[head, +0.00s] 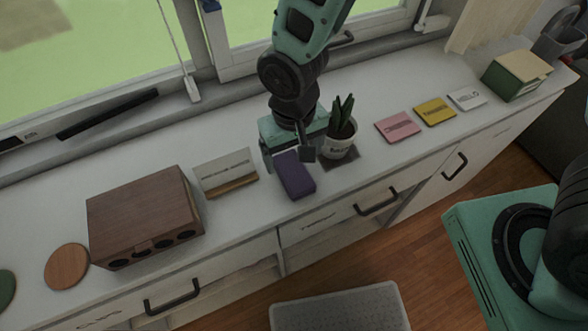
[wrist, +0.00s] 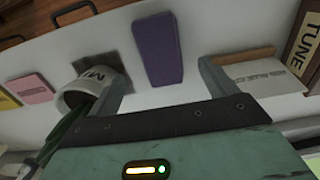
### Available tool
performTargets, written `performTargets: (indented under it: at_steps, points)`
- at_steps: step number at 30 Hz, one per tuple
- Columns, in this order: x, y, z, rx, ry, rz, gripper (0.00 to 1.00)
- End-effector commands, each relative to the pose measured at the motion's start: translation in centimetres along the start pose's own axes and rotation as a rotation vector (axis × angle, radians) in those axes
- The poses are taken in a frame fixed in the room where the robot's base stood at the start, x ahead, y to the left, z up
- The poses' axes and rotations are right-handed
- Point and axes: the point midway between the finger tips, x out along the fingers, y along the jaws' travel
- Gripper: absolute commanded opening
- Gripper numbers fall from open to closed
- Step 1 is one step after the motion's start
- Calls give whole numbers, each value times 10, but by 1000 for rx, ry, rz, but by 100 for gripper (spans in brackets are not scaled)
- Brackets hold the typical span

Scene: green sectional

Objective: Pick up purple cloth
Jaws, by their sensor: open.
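The purple cloth (head: 294,176) is a folded, block-like piece lying on the white counter in the head view. It also shows in the wrist view (wrist: 158,48), between and beyond my finger tips. My gripper (head: 288,158) is open and empty, above the counter at the cloth's window-side end. In the wrist view my gripper (wrist: 162,85) has one finger on each side of the cloth's line. I cannot tell the exact height of the fingers over the counter.
A potted plant (head: 340,139) on a dark mat stands close right of my gripper. A card in a wooden holder (head: 226,175) stands close left. A wooden box (head: 145,215) is further left. Pink (head: 398,126) and yellow notes lie right. The window is behind.

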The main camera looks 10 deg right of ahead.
Motion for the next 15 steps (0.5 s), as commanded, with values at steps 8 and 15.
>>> performTargets:
  at_steps: [8,15]
  points:
    - [14,-1,1,0,-2,0,85]
    - [43,-1,3,0,-3,1,85]
